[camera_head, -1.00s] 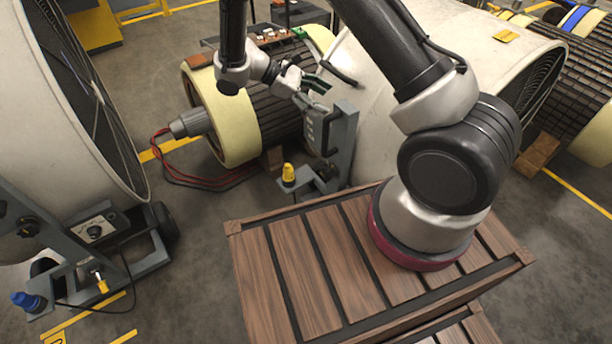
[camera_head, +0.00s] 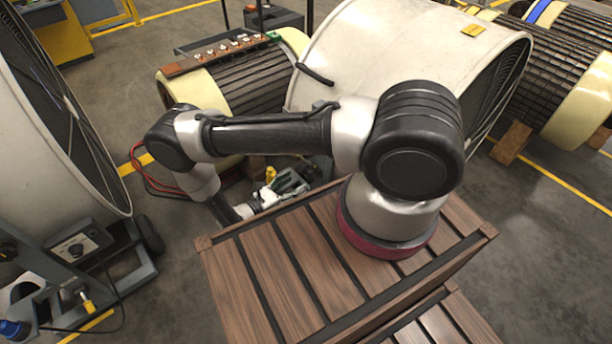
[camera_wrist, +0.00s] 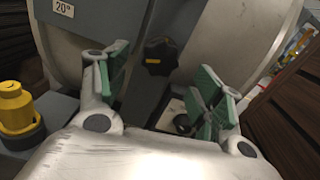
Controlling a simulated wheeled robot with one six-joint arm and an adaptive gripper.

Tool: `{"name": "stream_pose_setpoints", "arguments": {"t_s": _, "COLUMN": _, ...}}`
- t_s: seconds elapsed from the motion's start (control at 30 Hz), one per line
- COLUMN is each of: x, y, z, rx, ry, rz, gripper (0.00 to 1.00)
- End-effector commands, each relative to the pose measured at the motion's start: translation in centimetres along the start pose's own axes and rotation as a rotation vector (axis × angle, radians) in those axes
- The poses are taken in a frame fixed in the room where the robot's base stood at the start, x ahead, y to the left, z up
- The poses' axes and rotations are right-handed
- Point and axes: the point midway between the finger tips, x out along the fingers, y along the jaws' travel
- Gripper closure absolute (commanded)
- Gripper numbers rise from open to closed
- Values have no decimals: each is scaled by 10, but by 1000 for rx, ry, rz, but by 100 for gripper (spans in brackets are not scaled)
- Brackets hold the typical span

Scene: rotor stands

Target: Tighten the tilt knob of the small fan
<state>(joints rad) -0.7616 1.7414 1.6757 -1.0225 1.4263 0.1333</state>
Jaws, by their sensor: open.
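The pale drum fan (camera_head: 385,45) stands behind the wooden crate in the head view. Its black lobed knob (camera_wrist: 160,56), with a yellow mark, shows in the wrist view on a grey bracket near a "20°" label (camera_wrist: 63,8). My gripper (camera_wrist: 162,84) is open, its green-padded fingers apart on either side of the knob's lower area. The knob appears beyond the fingertips, and nothing is between the pads. In the head view my gripper (camera_head: 288,186) is low beside the crate. My arm hides the knob and much of the stand there.
A yellow-topped fitting (camera_wrist: 17,108) stands left of the gripper; it also shows in the head view (camera_head: 270,174). The slatted wooden crate (camera_head: 262,262) is close on the near side. A larger fan (camera_head: 45,120) stands left, and a ribbed rotor (camera_head: 240,85) lies behind.

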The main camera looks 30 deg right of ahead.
Motion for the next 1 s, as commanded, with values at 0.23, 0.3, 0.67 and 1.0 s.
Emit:
{"name": "stream_pose_setpoints", "arguments": {"t_s": 0.23, "x": 43, "y": -1, "z": 0, "rx": -2, "ry": 2, "rz": -7, "gripper": 33}}
{"name": "stream_pose_setpoints", "arguments": {"t_s": 0.3, "x": 53, "y": -1, "z": 0, "rx": -2, "ry": 2, "rz": -7, "gripper": 33}}
{"name": "stream_pose_setpoints", "arguments": {"t_s": 0.67, "x": 68, "y": -1, "z": 0, "rx": 0, "ry": 2, "rz": -3, "gripper": 33}}
{"name": "stream_pose_setpoints", "arguments": {"t_s": 1.0, "x": 67, "y": -1, "z": 0, "rx": 0, "ry": 2, "rz": -3, "gripper": 79}}
